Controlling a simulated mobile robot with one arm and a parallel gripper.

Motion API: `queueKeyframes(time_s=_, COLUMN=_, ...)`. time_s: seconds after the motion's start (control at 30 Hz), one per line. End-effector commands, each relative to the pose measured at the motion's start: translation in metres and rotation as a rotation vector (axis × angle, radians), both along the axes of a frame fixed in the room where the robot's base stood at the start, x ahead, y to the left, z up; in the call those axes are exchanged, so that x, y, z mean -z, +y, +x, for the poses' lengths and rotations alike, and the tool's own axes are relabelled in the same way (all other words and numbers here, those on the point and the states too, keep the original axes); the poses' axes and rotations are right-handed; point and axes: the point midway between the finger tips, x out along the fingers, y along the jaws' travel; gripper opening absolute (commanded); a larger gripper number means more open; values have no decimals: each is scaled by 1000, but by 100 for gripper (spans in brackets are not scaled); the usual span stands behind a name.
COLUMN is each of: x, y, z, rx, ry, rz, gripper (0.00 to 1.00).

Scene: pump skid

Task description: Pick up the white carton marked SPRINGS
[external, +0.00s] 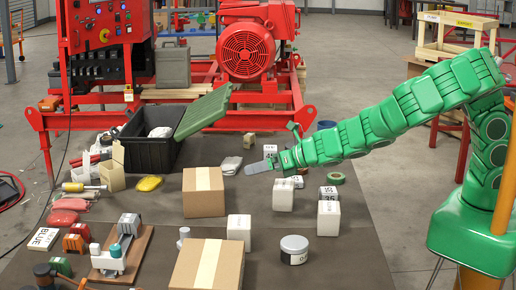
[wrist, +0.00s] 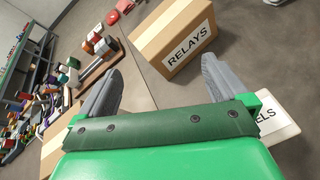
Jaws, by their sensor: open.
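Several small white cartons stand on the dark mat in the external view: one at the middle front (external: 239,230), one below my gripper (external: 283,194) and one further right (external: 328,218). Their lettering is too small to read, so I cannot tell which is marked SPRINGS. My gripper (external: 262,165) is in the air above the mat, pointing left, near the taller brown box. In the wrist view my gripper (wrist: 160,70) has its fingers wide apart with nothing between them. A white carton (wrist: 280,128) there, partly hidden by my gripper, shows letters ending in ELS.
A brown box marked RELAYS (wrist: 178,38) lies just beyond the fingers. In the external view, brown boxes (external: 203,192) (external: 207,268), a jar (external: 294,250), a black crate (external: 140,140) with a green lid, and the red pump skid (external: 245,50) surround the workspace.

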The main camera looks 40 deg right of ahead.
Motion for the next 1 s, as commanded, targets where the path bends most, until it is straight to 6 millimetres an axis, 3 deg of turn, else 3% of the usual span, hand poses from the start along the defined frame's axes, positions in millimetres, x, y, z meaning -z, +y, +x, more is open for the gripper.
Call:
queueKeyframes(time_s=0.03, x=4, y=17, z=-11, rx=-60, ry=-27, rz=-21, gripper=100)
queueKeyframes(time_s=0.2, x=13, y=62, z=-43, rx=-225, ry=-112, rz=-67, gripper=100)
queueKeyframes(time_s=0.53, x=25, y=121, z=-99, rx=-460, ry=-244, rz=-114, gripper=100)
queueKeyframes(time_s=1.0, x=67, y=109, z=-118, rx=-413, ry=-224, rz=-214, gripper=100)
